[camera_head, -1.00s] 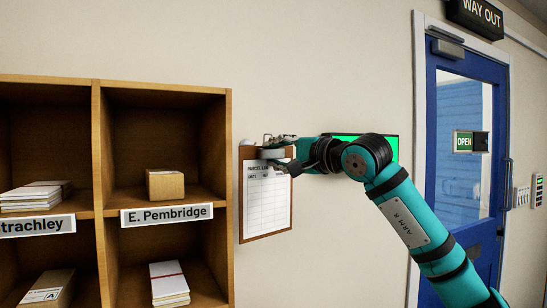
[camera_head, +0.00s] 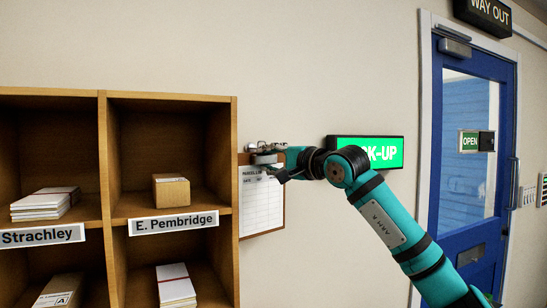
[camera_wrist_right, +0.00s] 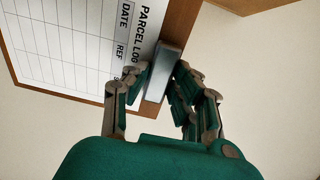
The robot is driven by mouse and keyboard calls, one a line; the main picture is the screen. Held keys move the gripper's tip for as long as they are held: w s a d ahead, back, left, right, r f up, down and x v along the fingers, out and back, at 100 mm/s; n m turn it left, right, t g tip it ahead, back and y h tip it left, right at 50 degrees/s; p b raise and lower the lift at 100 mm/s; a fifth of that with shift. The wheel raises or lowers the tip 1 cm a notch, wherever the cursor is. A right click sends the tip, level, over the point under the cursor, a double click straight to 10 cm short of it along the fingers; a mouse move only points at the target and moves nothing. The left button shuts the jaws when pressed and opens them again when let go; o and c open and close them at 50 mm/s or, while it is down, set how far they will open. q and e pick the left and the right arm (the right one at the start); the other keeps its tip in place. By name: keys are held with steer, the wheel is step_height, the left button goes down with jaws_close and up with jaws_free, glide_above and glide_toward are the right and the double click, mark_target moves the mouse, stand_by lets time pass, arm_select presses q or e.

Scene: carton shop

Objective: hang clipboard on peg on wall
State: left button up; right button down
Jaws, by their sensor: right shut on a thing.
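The clipboard (camera_head: 262,208) has a brown board, a white "PARCEL LOG" sheet and a metal clip. It hangs roughly upright in front of the wall, just right of the pigeonhole shelf. My right gripper (camera_head: 263,156) is at its top edge. In the right wrist view the clipboard (camera_wrist_right: 70,45) fills the upper left, and the fingers of my right gripper (camera_wrist_right: 160,88) are shut on its silver clip (camera_wrist_right: 165,70). The peg cannot be made out; the gripper and clipboard may hide it. My left gripper is not in view.
The wooden pigeonhole shelf (camera_head: 236,200) stands close to the clipboard's left edge. A green lit pick-up sign (camera_head: 385,153) is on the wall behind my right arm. A blue door (camera_head: 470,190) is at the right. The wall above the clipboard is bare.

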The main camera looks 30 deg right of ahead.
steer(key=shift+w+p, duration=0.3)
steer(key=shift+w, duration=0.2)
steer(key=shift+w+d+p, duration=0.1)
steer(key=shift+w+p, duration=0.35)
steer(key=shift+w, duration=0.3)
steer(key=shift+w+f, duration=0.35)
steer(key=shift+w, duration=0.15)
steer(key=shift+w+f, duration=0.15)
steer(key=shift+f, duration=0.1)
